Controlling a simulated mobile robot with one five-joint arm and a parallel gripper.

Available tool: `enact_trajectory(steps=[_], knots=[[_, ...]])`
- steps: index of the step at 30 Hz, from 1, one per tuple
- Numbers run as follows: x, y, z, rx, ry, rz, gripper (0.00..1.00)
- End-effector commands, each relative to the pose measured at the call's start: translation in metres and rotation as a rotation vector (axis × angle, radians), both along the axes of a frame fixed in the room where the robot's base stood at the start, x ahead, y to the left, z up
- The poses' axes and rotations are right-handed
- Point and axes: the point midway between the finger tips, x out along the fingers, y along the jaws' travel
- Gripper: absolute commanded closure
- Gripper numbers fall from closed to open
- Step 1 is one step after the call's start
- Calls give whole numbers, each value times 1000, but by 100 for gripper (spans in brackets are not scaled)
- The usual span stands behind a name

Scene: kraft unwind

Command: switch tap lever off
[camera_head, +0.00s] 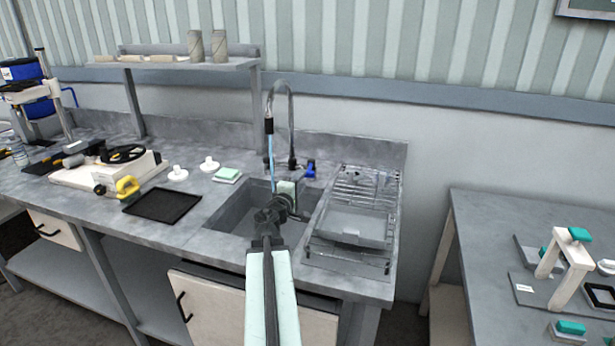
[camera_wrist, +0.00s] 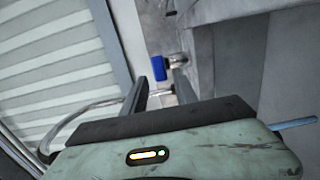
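The tap (camera_head: 291,115) arches over the sink (camera_head: 236,212), with a thin blue stream of water (camera_head: 271,160) below its spout. Its blue lever (camera_head: 309,170) is at the right of the tap base, and shows in the wrist view (camera_wrist: 159,68) beside a metal stub. My gripper (camera_wrist: 160,84) is open, its two dark fingers apart and pointing toward the lever. The lever appears just beyond the fingertips, between their lines; I cannot tell whether they touch. In the head view my gripper (camera_head: 293,184) is over the sink, below the lever, with its fingers hard to make out.
A wire dish rack with a grey tray (camera_head: 352,224) stands right of the sink. A green-and-white sponge (camera_head: 227,175), white knobs and a black mat (camera_head: 162,205) lie to the left. The tap's curved pipe (camera_wrist: 80,112) passes close to my gripper's left side in the wrist view.

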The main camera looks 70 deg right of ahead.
Motion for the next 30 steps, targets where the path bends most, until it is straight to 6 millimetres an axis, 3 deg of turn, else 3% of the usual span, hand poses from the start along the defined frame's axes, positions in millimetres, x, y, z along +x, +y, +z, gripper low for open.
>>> enact_trajectory(steps=[12,20,24,30], knots=[[2,-69,0,1,-2,0,65],[1,-72,0,1,-2,1,65],[2,-72,0,1,-2,1,99],[2,-72,0,1,-3,2,100]])
